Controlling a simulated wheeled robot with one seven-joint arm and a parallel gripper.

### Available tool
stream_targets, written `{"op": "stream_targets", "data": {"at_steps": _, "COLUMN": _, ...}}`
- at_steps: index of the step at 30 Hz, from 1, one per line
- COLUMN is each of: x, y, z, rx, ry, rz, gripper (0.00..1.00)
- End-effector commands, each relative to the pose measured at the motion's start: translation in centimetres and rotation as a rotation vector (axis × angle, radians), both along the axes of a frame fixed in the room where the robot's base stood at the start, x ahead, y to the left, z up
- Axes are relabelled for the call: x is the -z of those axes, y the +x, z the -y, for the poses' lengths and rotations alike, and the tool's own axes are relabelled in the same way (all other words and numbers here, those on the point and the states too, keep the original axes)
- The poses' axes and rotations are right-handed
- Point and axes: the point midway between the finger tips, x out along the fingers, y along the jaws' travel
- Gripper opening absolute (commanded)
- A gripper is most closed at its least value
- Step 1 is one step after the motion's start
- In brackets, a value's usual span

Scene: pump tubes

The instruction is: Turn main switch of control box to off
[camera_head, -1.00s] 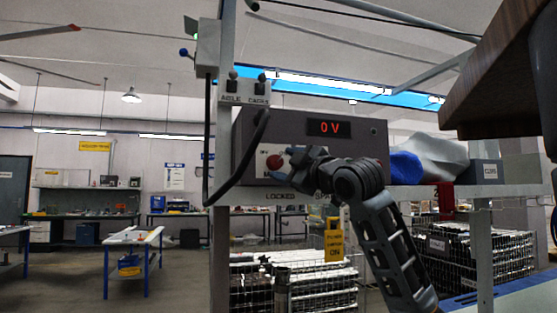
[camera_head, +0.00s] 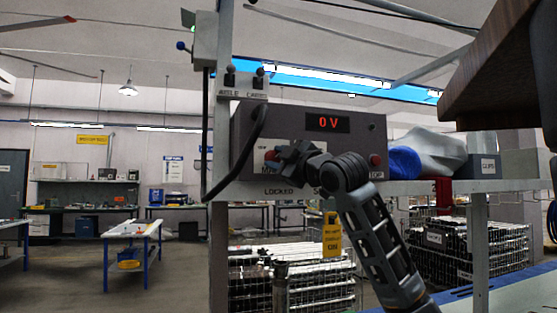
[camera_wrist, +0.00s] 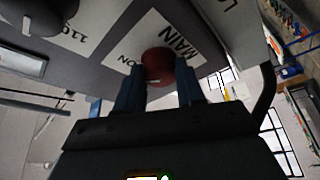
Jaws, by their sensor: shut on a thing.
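The control box (camera_head: 352,143) is a dark grey unit on a shelf, and its red display reads "0 V". Its main switch (camera_wrist: 158,66) is a round red knob on a white label with "MAIN" and "ON" in the wrist view. In the head view a bit of the red knob (camera_head: 270,155) shows at the left of the box front. My gripper (camera_wrist: 157,85) is shut on the knob, with one finger on each side of it. In the head view my gripper (camera_head: 287,157) is in front of the box's lower left and hides part of the label.
A red button (camera_head: 375,160) sits at the right of the box front, above a "STOP" label. A black cable (camera_head: 243,160) hangs by the box's left side. Blue and grey cloth-like items (camera_head: 437,150) lie to the right. Wire baskets of tubes (camera_head: 475,248) stand below.

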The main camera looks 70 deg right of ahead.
Motion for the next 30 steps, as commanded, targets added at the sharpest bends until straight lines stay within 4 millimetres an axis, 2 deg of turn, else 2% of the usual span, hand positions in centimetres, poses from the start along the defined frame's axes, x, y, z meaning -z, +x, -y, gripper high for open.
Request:
{"op": "stream_targets", "data": {"at_steps": 1, "x": 0.04, "y": 0.01, "z": -0.01, "rx": -0.001, "ry": 0.000, "rz": -0.001, "gripper": 0.18}}
{"op": "stream_targets", "data": {"at_steps": 5, "x": 0.05, "y": 0.01, "z": -0.02, "rx": -0.001, "ry": 0.000, "rz": -0.001, "gripper": 0.07}}
{"op": "stream_targets", "data": {"at_steps": 17, "x": 0.06, "y": -0.03, "z": 0.00, "rx": 0.000, "ry": -0.058, "rz": -0.069, "gripper": 0.07}}
{"op": "stream_targets", "data": {"at_steps": 30, "x": -0.20, "y": -0.09, "z": 0.05, "rx": 0.000, "ry": -0.300, "rz": -0.352, "gripper": 0.07}}
